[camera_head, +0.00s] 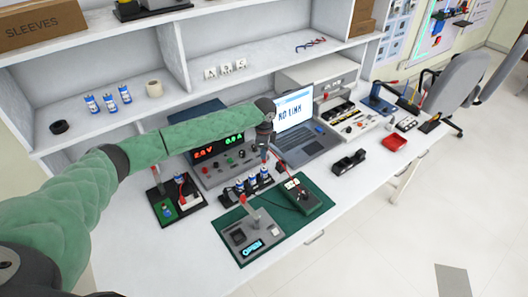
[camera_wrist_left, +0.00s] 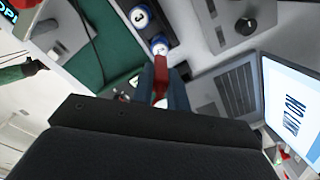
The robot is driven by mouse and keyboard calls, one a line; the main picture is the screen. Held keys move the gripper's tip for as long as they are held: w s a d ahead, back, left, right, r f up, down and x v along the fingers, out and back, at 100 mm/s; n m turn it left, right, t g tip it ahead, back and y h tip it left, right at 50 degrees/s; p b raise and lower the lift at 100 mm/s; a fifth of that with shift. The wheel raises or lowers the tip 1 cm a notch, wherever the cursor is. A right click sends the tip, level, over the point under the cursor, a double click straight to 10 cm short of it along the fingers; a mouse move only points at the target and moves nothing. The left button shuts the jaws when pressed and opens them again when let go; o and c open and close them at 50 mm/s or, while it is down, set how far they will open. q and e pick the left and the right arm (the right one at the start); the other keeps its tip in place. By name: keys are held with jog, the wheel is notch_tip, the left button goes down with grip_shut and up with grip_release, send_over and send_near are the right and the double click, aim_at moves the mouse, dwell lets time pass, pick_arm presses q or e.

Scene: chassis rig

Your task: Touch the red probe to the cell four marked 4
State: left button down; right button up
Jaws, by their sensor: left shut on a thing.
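My left gripper (camera_head: 265,155) is over the bench, at the end of the green-sleeved arm. In the left wrist view its fingers (camera_wrist_left: 160,88) are shut on the red probe (camera_wrist_left: 160,72). The black cell holder (camera_head: 254,186) holds several blue-and-white cells. In the left wrist view one cell is marked 3 (camera_wrist_left: 140,17). The cell beside it (camera_wrist_left: 160,46), at the end of the row, is right by the probe; its mark is not clear. The probe tip is hidden, so I cannot tell if it touches that cell.
A power supply (camera_head: 220,155) with red and green readouts stands behind the holder. A laptop (camera_head: 300,128) reading NO LINK is behind right. A meter (camera_head: 297,195) and a grey fixture (camera_head: 248,232) reading OPEN sit on the green mat (camera_head: 315,183). Three cells stand on the left shelf.

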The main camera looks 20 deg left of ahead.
pick_arm(q)
jog(key=shift+r+p, duration=1.5)
jog(key=shift+r, duration=0.45)
